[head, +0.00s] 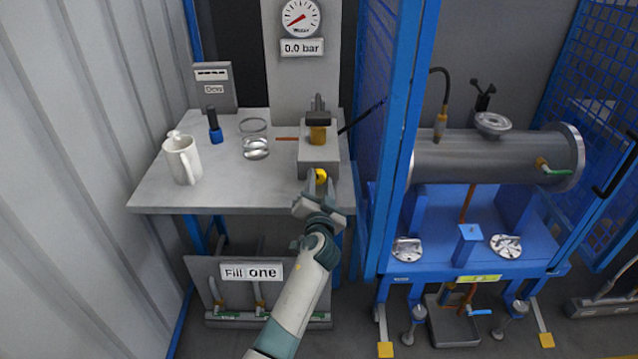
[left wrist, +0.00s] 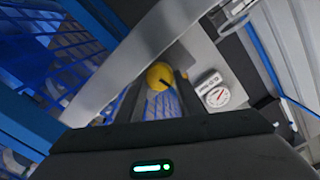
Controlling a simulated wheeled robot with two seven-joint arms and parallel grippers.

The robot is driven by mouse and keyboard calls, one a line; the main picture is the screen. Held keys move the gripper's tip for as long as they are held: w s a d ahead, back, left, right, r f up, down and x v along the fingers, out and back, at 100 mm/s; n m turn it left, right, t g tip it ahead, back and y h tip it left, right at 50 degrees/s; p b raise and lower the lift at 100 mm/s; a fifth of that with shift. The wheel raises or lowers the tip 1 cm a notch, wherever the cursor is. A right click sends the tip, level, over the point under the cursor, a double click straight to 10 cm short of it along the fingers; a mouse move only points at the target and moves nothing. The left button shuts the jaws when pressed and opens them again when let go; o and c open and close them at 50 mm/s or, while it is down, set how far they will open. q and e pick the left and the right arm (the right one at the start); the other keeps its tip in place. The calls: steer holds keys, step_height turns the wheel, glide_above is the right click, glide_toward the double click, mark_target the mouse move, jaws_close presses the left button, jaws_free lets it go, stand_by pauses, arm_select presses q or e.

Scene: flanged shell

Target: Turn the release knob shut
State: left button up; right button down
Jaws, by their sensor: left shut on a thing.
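The release knob (head: 321,176) is yellow and sits on the front of a grey block (head: 318,155) at the front right of the grey bench. My left gripper (head: 315,186) reaches up to it from below in the head view and is shut on it, hiding part of it. In the left wrist view the round knob (left wrist: 160,76) shows a dark mark on its face and lies between the two fingers (left wrist: 162,100). My right gripper is in neither view.
A gauge (head: 300,18) above reads near zero, labelled 0.0 bar. A blue mesh cage (head: 375,130) with a grey shell (head: 470,160) stands right.

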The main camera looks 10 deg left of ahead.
arm_select(q)
steer(key=shift+m, duration=1.1)
steer(key=shift+r, duration=0.1)
steer(key=o, duration=1.1)
steer(key=shift+c, duration=0.2)
steer(key=shift+f, duration=0.35)
